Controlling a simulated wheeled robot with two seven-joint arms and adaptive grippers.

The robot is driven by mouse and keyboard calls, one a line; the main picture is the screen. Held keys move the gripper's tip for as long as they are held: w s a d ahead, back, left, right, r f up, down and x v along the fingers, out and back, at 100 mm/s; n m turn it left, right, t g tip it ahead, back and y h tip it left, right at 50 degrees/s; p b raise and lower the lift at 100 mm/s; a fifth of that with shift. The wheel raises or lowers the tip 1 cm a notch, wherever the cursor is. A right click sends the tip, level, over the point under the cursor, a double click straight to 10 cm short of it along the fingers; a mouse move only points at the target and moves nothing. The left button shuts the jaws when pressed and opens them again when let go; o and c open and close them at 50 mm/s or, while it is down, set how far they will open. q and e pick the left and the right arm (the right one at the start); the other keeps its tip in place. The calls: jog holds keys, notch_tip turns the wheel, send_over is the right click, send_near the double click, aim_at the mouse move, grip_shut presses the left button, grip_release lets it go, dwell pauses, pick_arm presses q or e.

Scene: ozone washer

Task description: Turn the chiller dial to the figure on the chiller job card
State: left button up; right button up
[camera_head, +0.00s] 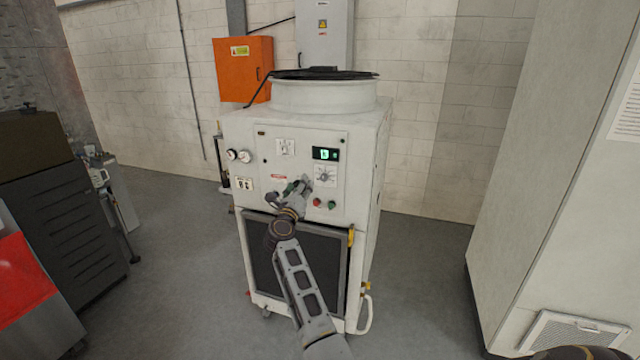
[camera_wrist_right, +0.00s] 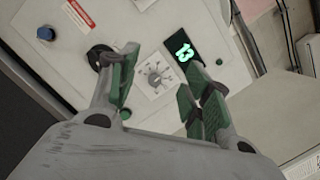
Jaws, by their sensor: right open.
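The chiller (camera_head: 376,150) is a pale cabinet with a control panel on its upper front. Its dial (camera_head: 325,174) is a small grey knob on a white scale plate, below a digital display (camera_head: 325,154) with green digits. My right gripper (camera_head: 304,184) is open in front of the panel, just left of the dial in the head view. Its fingertips (camera_wrist_right: 161,61) look apart from the knob.
A black round knob (camera_wrist_right: 98,57) is near the left finger in the wrist view. A tall pale cabinet (camera_head: 550,150) stands at right, a dark machine (camera_head: 65,200) at left.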

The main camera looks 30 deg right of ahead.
pick_arm(q)
jog(key=shift+d, duration=0.4)
pick_arm(e)
jog(key=f+m+g, duration=0.1)
jog(key=m, duration=0.1)
jog(key=s+d+f+m+g, duration=0.1)
jog(key=m, duration=0.1)
jog(key=s+d+f+m+g, duration=0.1)
jog(key=m, duration=0.1)
jog(key=shift+s+d+f+h, duration=0.1)
jog(key=shift+s+d+h, duration=0.05)
jog(key=shift+h, duration=0.25)
pick_arm(q)
jog(key=shift+a, duration=0.1)
pick_arm(e)
jog(key=shift+d, duration=0.1)
